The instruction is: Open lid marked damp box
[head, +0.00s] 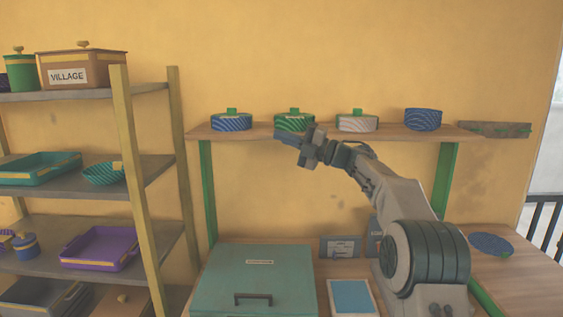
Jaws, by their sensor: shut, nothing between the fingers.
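A large teal box (225,280) with a flat lid sits on the table at lower centre-left. A pale label lies near the lid's far edge, too small to read. A dark bar handle (253,297) is near the front of the box, and the lid looks closed. My gripper (285,137) is shut and empty. It is raised well above and behind the box in the picture, in front of the upper shelf near a green patterned pot (294,122), and apart from the box handle.
The upper shelf (265,130) also holds a blue pot (231,122), a pale pot (357,121) and a blue bowl (422,119). A light-blue panel (352,297) lies right of the box. A rack of trays (95,247) stands left. A blue disc (491,244) lies right.

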